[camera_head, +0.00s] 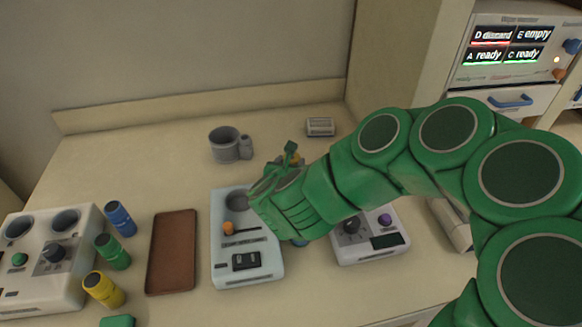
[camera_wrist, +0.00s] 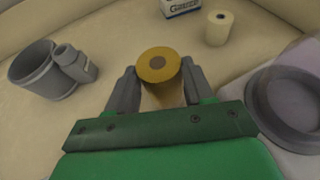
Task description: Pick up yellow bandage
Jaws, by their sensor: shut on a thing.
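The yellow bandage (camera_wrist: 157,66) is a small roll with a brown core, seen end-on in the wrist view. It sits between the two grey fingers of my gripper (camera_wrist: 158,80), which is shut on it. In the head view my gripper (camera_head: 288,155) is behind the white device with a round well, and only a sliver of the yellow bandage (camera_head: 296,160) shows beside a finger. I cannot tell whether the roll touches the counter.
A grey mug-like holder (camera_head: 225,143) stands left of my gripper, and a small labelled box (camera_head: 320,126) lies behind. A cream roll (camera_wrist: 218,30) stands nearby. White devices (camera_head: 247,270), a brown tray (camera_head: 172,252) and coloured bottles (camera_head: 120,217) fill the front.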

